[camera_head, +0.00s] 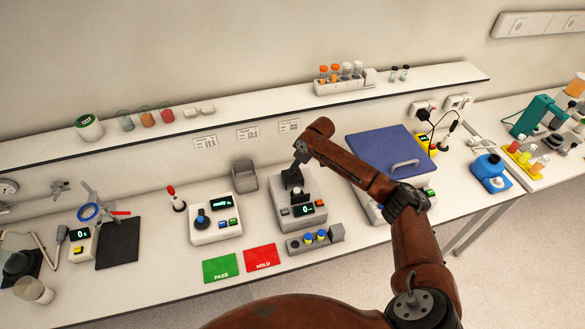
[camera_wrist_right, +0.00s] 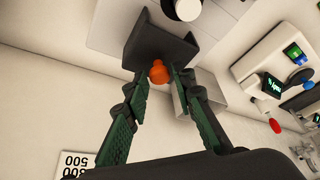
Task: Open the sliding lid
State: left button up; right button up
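I cannot tell whether this is the sliding lid. My right gripper (camera_head: 293,182) points down over a grey instrument (camera_head: 312,210) with a small display. In the right wrist view, its two green fingers (camera_wrist_right: 161,78) are open. An orange knob or cap (camera_wrist_right: 158,71) sits between the fingertips, in front of a dark grey block (camera_wrist_right: 160,42). A gap seems to show beside the knob; contact is unclear. My left gripper is not in view.
A white instrument (camera_head: 215,218) stands left of the grey one. A small vial rack (camera_head: 315,240) is in front of it, beside green PASS (camera_head: 220,267) and red HOLD (camera_head: 262,257) mats. A long shelf (camera_head: 240,104) runs behind, with bottles and a tube rack.

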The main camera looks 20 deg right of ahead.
jog(key=shift+o, duration=1.1)
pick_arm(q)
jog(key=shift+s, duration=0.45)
pick_arm(e)
jog(key=v, duration=1.2)
jog(key=shift+a+f, duration=0.1)
